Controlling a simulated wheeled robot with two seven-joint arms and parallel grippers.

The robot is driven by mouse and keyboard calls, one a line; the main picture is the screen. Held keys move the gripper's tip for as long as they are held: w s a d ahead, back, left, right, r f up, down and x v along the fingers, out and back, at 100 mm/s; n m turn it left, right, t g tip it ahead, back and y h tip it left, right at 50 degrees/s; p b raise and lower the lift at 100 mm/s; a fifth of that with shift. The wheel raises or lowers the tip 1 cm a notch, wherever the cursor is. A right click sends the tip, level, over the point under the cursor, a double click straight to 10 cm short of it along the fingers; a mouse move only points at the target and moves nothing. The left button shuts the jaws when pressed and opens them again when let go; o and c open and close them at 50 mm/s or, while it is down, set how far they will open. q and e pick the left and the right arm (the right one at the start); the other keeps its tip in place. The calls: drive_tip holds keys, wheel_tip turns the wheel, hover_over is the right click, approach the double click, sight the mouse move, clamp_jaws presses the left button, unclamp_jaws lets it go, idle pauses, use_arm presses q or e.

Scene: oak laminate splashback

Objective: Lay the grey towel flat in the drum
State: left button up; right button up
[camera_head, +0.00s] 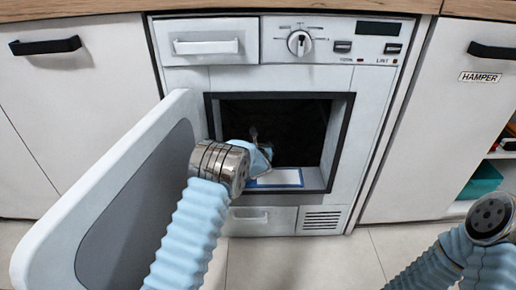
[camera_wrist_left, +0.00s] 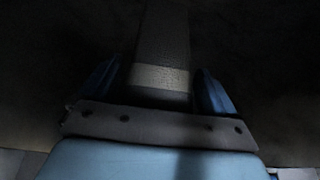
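The drum (camera_head: 305,125) is a dark, square opening in the dryer's white front. My left gripper (camera_head: 264,153) reaches into it; my wrist hides part of the opening. In the left wrist view, its two blue fingers (camera_wrist_left: 158,88) stand apart. A grey, textured strip with a paler band, apparently the grey towel (camera_wrist_left: 163,45), runs between them, with narrow dark gaps on both sides. Its far end is lost in the dark, and I cannot tell how it lies. My right forearm shows at the lower right of the head view; its gripper does not show.
The dryer door (camera_head: 95,215) stands open to the left, close beside my left arm. A white panel with a blue edge (camera_head: 277,178) lies at the opening's lower lip. A shelf with a teal box (camera_head: 482,180) is at the right. The floor (camera_head: 310,262) in front is clear.

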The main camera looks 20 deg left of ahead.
use_arm(q)
drive_tip(key=shift+o, duration=0.6)
drive_tip(key=shift+r, duration=0.2)
drive_tip(key=shift+s+d+r, duration=0.1)
drive_tip(key=shift+s, duration=0.1)
drive_tip(key=p+v, duration=0.1)
drive_tip(key=v, duration=1)
drive_tip(key=shift+s, duration=0.25)
